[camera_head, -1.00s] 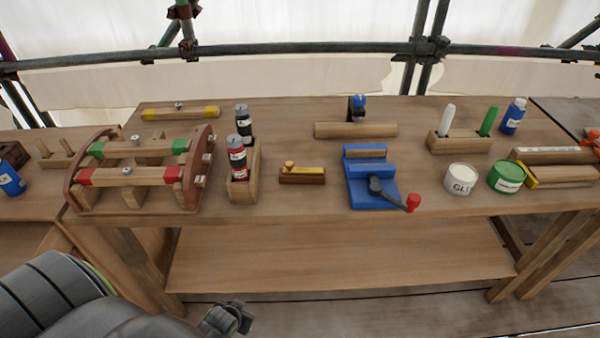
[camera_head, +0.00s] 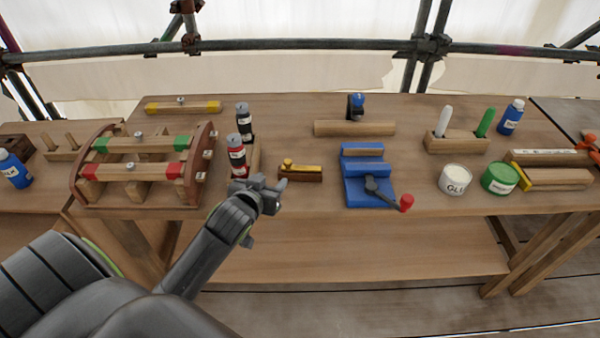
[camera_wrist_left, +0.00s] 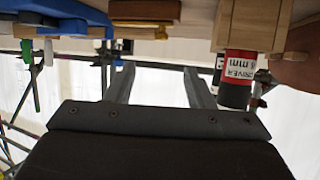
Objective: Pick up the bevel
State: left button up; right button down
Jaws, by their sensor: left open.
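The bevel (camera_head: 301,173) looks like the small dark wooden piece with a brass-coloured strip and knob on top. It lies flat near the front middle of the table, between the driver rack and the blue vise. In the left wrist view, which is upside down, it seems to be the brown block (camera_wrist_left: 145,10) at the top edge. My left gripper (camera_head: 276,194) is at the table's front edge, just left of and in front of the bevel. Its two fingers (camera_wrist_left: 160,82) are apart with nothing between them. My right gripper is not in view.
A red-labelled driver (camera_head: 237,154) stands in a wooden rack (camera_head: 256,160) close to my left gripper, partly hidden by it. A blue vise (camera_head: 368,185) with a red-ended handle stands right of the bevel. A curved wooden frame (camera_head: 196,180) stands left. Bare tabletop lies behind the bevel.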

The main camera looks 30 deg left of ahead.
aim_at(287, 163)
pick_arm(q)
jog(key=x, duration=1)
jog(key=shift+d+p, duration=0.1)
jog(key=shift+p, duration=0.25)
jog(key=shift+w+f, duration=0.1)
jog(key=shift+w, duration=0.25)
jog(key=shift+a+p+x, duration=0.1)
jog(key=shift+p+x, duration=0.1)
jog(key=shift+x, duration=0.85)
jog(key=shift+a+p+x, duration=0.15)
jog(key=shift+p+x, duration=0.05)
jog(key=shift+x, duration=0.9)
jog(key=shift+s, duration=0.1)
grip_shut()
